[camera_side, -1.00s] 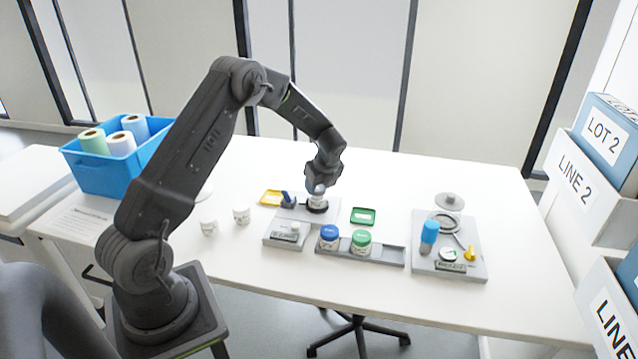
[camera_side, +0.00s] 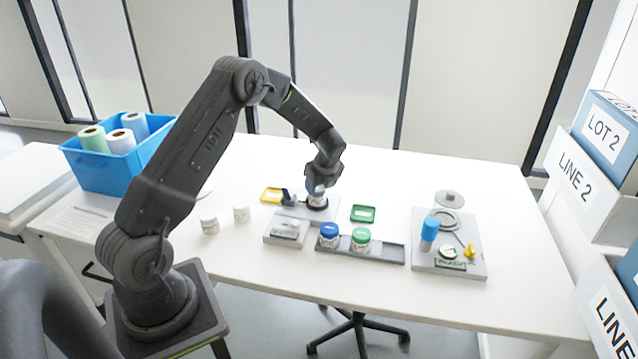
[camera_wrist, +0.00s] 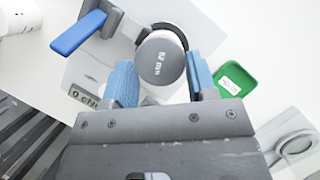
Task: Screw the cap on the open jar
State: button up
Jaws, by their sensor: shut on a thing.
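A grey round cap (camera_wrist: 162,58) marked "52 mm" sits between the blue fingertips of my gripper (camera_wrist: 160,78) in the wrist view. The fingers are shut on its sides. In the side view my gripper (camera_side: 317,188) points down over the white jar (camera_side: 317,200), which stands upright in a dark round holder on a grey plate. The fingers hide the cap and the jar's top there, so I cannot tell how far the cap sits on the thread. A blue lever (camera_wrist: 78,33) is beside the holder.
A blue-lidded jar (camera_side: 329,236) and a green-lidded jar (camera_side: 361,241) stand in front. A grey fixture plate (camera_side: 475,245) is at right.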

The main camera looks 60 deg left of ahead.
jog(key=shift+f, duration=0.1)
jog(key=o, duration=0.8)
jog(key=shift+c, duration=1.3)
jog(key=m+t, duration=0.1)
jog(key=m, duration=0.2)
jog(key=m+t, duration=0.1)
jog(key=m, duration=0.1)
jog(key=shift+s+a+m+h, duration=0.1)
jog(key=shift+s+m+h, duration=0.1)
jog(key=shift+m+h, duration=0.15)
jog(key=o, duration=0.8)
